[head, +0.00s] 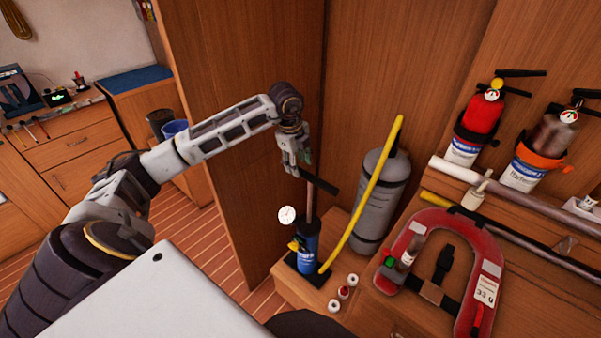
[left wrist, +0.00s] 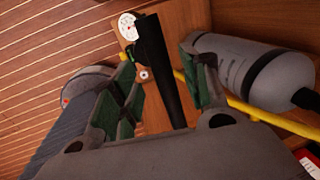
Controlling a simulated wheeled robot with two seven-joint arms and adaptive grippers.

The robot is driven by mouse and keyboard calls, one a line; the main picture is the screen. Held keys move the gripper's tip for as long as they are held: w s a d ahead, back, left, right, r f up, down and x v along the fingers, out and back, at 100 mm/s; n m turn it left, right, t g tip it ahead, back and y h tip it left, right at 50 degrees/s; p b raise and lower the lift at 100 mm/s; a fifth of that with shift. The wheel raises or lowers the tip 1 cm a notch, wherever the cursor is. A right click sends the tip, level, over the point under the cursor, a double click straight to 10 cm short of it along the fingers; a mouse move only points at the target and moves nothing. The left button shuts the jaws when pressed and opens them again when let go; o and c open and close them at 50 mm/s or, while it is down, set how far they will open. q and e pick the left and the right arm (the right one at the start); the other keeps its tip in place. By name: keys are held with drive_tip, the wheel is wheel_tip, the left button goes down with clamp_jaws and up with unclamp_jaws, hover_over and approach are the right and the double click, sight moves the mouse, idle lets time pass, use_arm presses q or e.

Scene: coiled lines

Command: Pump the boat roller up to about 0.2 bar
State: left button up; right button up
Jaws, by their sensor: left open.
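The hand pump (head: 307,243) stands upright on a wooden ledge, with a blue barrel, a rod and a black crossbar handle (head: 321,183). Its white round gauge (head: 287,215) is at the left, and also shows in the left wrist view (left wrist: 128,27). A yellow hose (head: 369,187) rises from the pump's foot. My left gripper (head: 299,166) is open at the handle's left end. In the left wrist view the black handle (left wrist: 160,75) lies between the spread green-padded fingers (left wrist: 158,68); contact cannot be told. I cannot identify the boat roller for certain; a grey cylinder (head: 379,203) stands behind the hose.
Small white and red caps (head: 343,292) lie right of the pump. A red horseshoe-shaped vest (head: 410,235) lies further right, below fire extinguishers (head: 485,112). A wooden panel (head: 245,90) rises close behind my left arm. Open plank floor (head: 200,245) is at left.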

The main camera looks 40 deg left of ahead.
sight(300, 169)
use_arm(q)
drive_tip(key=shift+w+f, duration=0.25)
drive_tip(key=shift+f, duration=1.1)
drive_tip(key=shift+w+f, duration=0.25)
drive_tip(key=shift+f, duration=1.05)
clamp_jaws()
